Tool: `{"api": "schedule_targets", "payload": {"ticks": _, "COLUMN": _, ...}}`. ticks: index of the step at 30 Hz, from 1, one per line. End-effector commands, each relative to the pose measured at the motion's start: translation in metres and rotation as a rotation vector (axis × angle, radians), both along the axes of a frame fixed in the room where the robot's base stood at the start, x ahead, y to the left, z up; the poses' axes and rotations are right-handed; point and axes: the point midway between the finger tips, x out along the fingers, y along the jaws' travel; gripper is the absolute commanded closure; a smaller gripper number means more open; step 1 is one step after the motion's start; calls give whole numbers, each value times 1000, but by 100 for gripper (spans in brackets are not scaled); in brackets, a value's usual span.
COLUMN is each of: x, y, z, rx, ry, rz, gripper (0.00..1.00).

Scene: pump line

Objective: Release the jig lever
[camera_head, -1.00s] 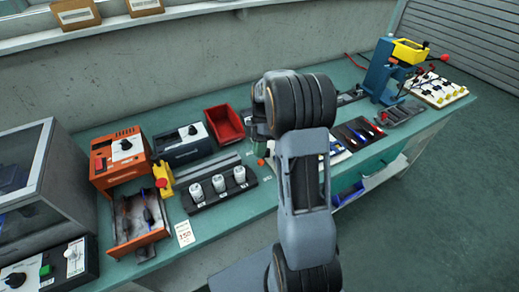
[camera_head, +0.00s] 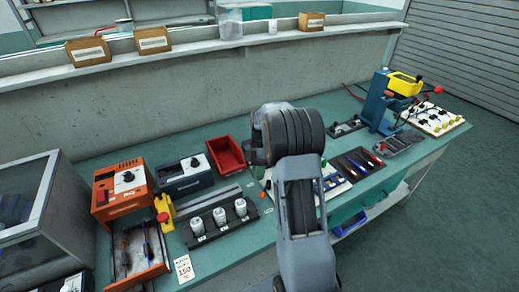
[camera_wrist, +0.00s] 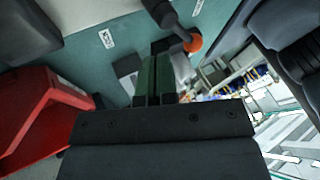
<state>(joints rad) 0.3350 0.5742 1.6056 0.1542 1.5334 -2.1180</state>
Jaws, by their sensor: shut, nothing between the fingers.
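In the wrist view, a dark lever with an orange ball knob (camera_wrist: 193,43) lies just beyond my fingertips, slightly to the right. It looks like the jig lever. My gripper (camera_wrist: 155,62) is shut and empty, with its green-padded fingers together. A grey block beside the fingers partly shows; I cannot tell whether the fingers touch anything. In the head view, a small orange-red knob (camera_head: 262,195) shows left of my arm on the bench.
A red bin (camera_head: 226,156) stands close by; it also shows in the wrist view (camera_wrist: 40,115). A black rack with white cylinders (camera_head: 219,216) is to the left. A board with small parts (camera_head: 335,184) and a dark tray (camera_head: 361,163) are to the right. The bench front is mostly clear.

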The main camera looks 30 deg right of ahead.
Motion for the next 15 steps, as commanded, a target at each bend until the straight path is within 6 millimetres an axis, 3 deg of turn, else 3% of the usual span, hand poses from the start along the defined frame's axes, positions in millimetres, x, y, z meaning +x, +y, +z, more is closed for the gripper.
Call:
{"api": "schedule_targets", "payload": {"ticks": 3, "x": 15, "y": -6, "z": 13, "rx": -1, "ry": -3, "rz": -3, "gripper": 100}}
{"api": "schedule_targets", "payload": {"ticks": 15, "x": 45, "y": -26, "z": 71, "rx": -1, "ry": 0, "rz": 6, "gripper": 100}}
